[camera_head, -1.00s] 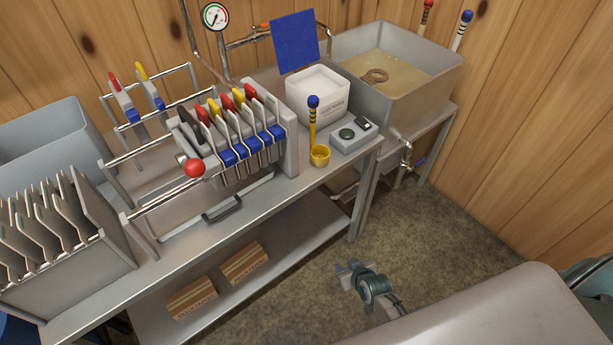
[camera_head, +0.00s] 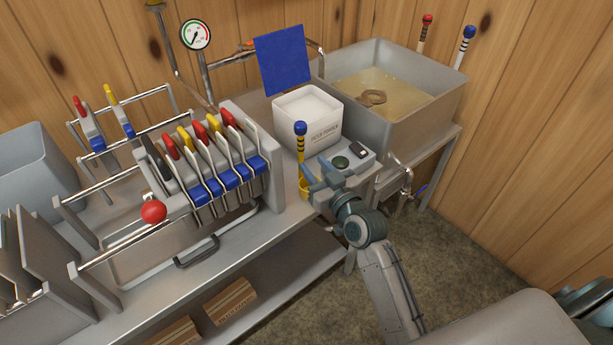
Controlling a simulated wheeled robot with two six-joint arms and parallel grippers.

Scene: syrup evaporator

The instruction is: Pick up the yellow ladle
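The yellow ladle stands upright at the front edge of the metal table, left of a small grey control box. Its yellow, dark-banded handle (camera_head: 300,147) ends in a blue knob on top. Its yellow cup is mostly hidden behind my gripper's fingers. My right gripper (camera_head: 316,174) is open, with its fingers spread, just in front of and to the right of the ladle's lower part. I cannot tell whether a finger touches the ladle. My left gripper is not in view.
The control box (camera_head: 341,162) and a white filter-powder tub (camera_head: 308,115) stand close behind the gripper. A filter press (camera_head: 212,165) with a red ball handle (camera_head: 154,212) is to the left. A metal basin (camera_head: 443,105) of amber liquid is at the back right.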

